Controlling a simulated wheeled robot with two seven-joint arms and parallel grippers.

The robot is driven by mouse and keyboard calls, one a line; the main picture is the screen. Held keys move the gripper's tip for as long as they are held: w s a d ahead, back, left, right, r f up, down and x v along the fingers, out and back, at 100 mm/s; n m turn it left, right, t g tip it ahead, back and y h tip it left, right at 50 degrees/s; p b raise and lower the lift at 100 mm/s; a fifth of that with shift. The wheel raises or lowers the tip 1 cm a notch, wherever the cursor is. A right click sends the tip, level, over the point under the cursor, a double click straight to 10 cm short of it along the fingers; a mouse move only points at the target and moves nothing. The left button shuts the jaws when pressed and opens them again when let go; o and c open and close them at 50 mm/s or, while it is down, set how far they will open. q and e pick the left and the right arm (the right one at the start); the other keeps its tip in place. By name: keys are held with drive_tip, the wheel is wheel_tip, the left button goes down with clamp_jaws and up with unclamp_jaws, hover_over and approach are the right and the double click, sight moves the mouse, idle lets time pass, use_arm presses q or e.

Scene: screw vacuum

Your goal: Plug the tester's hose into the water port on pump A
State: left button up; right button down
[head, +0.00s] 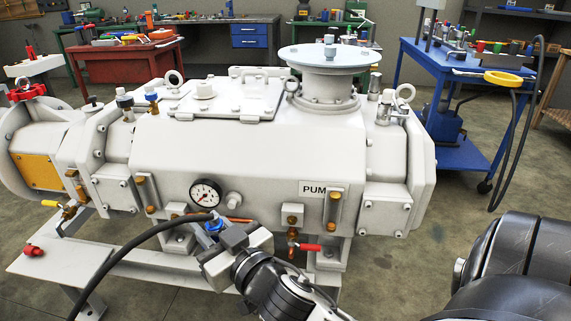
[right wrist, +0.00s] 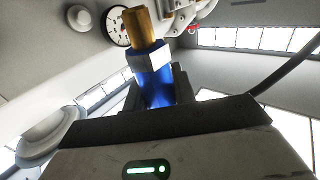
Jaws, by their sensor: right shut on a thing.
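The white pump (head: 220,150) fills the middle of the head view, with a partly hidden "PUM" label (head: 314,189) on its front. My right gripper (head: 220,236) is shut on the hose connector (head: 214,225), just in front of the pump's lower front, below the gauge. In the right wrist view the connector (right wrist: 153,80) has a blue body, a silver collar and a brass tip (right wrist: 146,28) pointing away from the gripper. The tip looks free. The black hose (head: 130,251) runs from it to the lower left. I cannot tell which fitting is the water port. My left gripper is not in view.
A round gauge (head: 206,192) is on the pump front, close behind the connector. A red-handled valve (head: 308,247) hangs right of my gripper. A yellow-handled valve (head: 52,204) is at left. A blue cart (head: 455,62) stands behind right; open floor lies before it.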

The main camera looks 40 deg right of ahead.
use_arm(q)
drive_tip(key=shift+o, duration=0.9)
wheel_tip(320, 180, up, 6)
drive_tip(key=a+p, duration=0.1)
drive_tip(key=p, duration=0.3)
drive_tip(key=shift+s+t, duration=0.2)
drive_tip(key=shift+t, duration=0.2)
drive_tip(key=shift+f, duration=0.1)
use_arm(e)
drive_tip(key=shift+m+h, duration=0.6)
drive_tip(key=shift+h, duration=0.2)
drive_tip(key=w+d, duration=0.2)
drive_tip(key=d, duration=0.1)
drive_tip(key=w+d+r, duration=0.1)
drive_tip(key=w+d, duration=0.1)
drive_tip(key=d, duration=0.2)
drive_tip(key=w+d, duration=0.2)
drive_tip(key=d, duration=0.1)
drive_tip(key=shift+w+d+r, duration=0.2)
drive_tip(key=shift+d+r, duration=0.1)
drive_tip(key=shift+r, duration=0.1)
wheel_tip(320, 180, down, 6)
drive_tip(key=b, duration=0.4)
drive_tip(key=shift+r, duration=0.1)
use_arm(q)
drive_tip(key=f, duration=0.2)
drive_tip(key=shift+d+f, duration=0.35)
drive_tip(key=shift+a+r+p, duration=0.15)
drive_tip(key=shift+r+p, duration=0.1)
drive_tip(key=shift+p, duration=0.1)
